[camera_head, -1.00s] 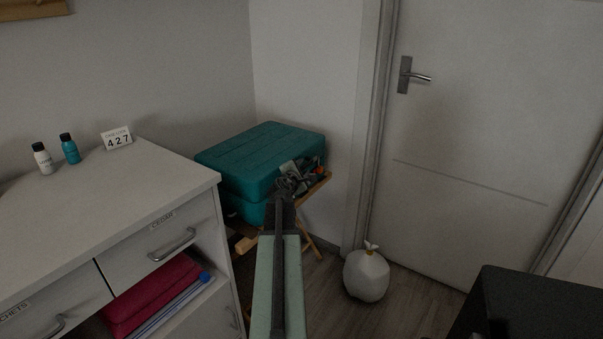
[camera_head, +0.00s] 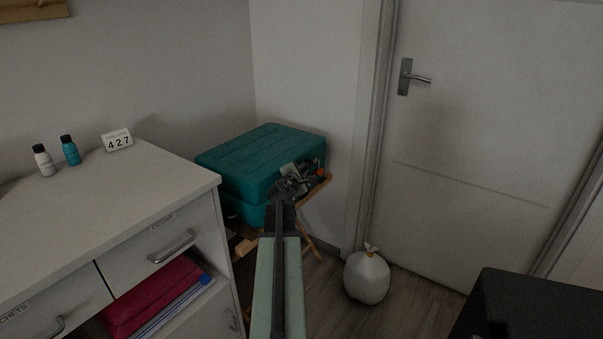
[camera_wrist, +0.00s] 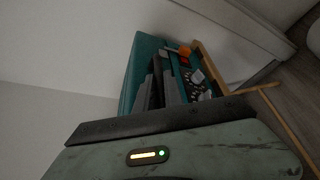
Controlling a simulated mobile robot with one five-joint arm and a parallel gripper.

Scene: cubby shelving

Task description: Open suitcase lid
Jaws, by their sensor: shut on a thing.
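The teal suitcase (camera_head: 255,158) rests on a wooden folding stand (camera_head: 313,190) in the corner, behind the end of the white dresser. Its lid looks down, with a dark seam between lid and base. My gripper (camera_head: 304,178) is at the suitcase's front right side and is shut on it. The exact part in the jaws is hidden by the fingers and dark fittings. In the wrist view the gripper fingers (camera_wrist: 165,88) lie against the front of the suitcase (camera_wrist: 143,63). A small orange item (camera_wrist: 184,51) shows beside them.
The white dresser (camera_head: 110,205) stands left of my arm, with small bottles and a number sign on top. A tied white bag (camera_head: 367,277) sits on the floor by the closed door (camera_head: 480,130). A black object (camera_head: 520,305) is at lower right.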

